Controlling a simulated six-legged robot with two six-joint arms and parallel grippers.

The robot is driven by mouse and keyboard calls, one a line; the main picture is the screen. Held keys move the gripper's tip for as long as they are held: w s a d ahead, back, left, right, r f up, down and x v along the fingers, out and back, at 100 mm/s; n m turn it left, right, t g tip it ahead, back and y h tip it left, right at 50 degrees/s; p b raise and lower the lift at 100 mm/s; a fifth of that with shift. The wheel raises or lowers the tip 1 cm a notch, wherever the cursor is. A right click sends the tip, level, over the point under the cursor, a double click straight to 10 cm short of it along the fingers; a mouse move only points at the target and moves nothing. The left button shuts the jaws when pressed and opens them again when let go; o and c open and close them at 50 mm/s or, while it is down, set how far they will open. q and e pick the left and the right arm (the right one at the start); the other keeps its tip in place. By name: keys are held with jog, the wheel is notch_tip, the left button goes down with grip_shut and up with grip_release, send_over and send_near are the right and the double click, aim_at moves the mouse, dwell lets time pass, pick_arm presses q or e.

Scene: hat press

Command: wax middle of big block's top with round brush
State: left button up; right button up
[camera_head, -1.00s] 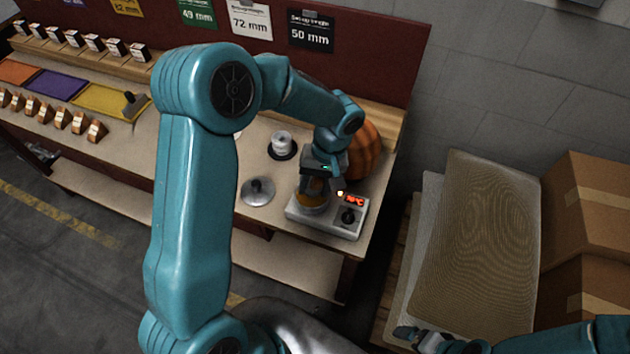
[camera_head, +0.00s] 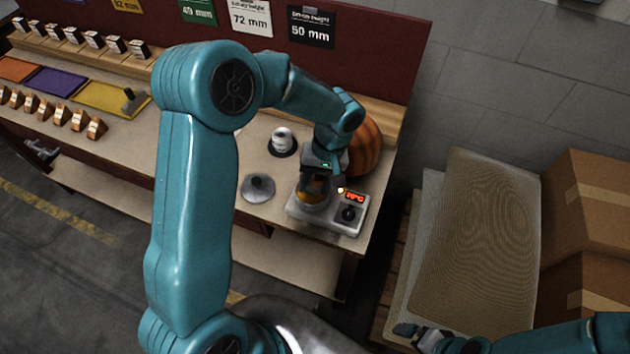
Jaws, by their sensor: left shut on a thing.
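The big block (camera_head: 368,147) is a rounded, ribbed orange-brown wooden form at the bench's right end, partly hidden by my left arm. My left gripper (camera_head: 316,187) points down over a small pot of amber wax (camera_head: 312,206) on a heater (camera_head: 330,219). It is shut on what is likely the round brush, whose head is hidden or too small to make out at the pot. My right gripper (camera_head: 423,337) is low at the right, away from the bench. Its jaws are too unclear to read.
A metal lid (camera_head: 258,188) and a white spool-like item (camera_head: 282,139) on a dark base stand left of the heater. Coloured pads and several small blocks line the bench's left. Cardboard boxes (camera_head: 590,205) and stacked sheets (camera_head: 480,225) stand at the right.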

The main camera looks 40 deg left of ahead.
aim_at(315, 176)
pick_arm(q)
jog(key=shift+f+b, duration=0.4)
jog(key=shift+f, duration=0.1)
dwell(0.3)
jog(key=shift+s+f+b, duration=0.2)
jog(key=shift+f+b, duration=0.05)
jog(key=shift+b, duration=0.25)
dwell(1.9)
jog(key=shift+w+r+p, duration=0.15)
jog(key=shift+r+p, duration=0.3)
jog(key=shift+r, duration=0.15)
notch_tip(315, 176, up, 3)
jog(key=shift+r+p, duration=0.2)
jog(key=shift+p, duration=0.75)
jog(key=shift+w+r+p, duration=0.1)
jog(key=shift+r+p, duration=0.4)
jog(key=shift+r, duration=0.2)
jog(key=shift+r+p, duration=0.4)
jog(key=shift+r, duration=0.35)
jog(key=shift+f, duration=0.1)
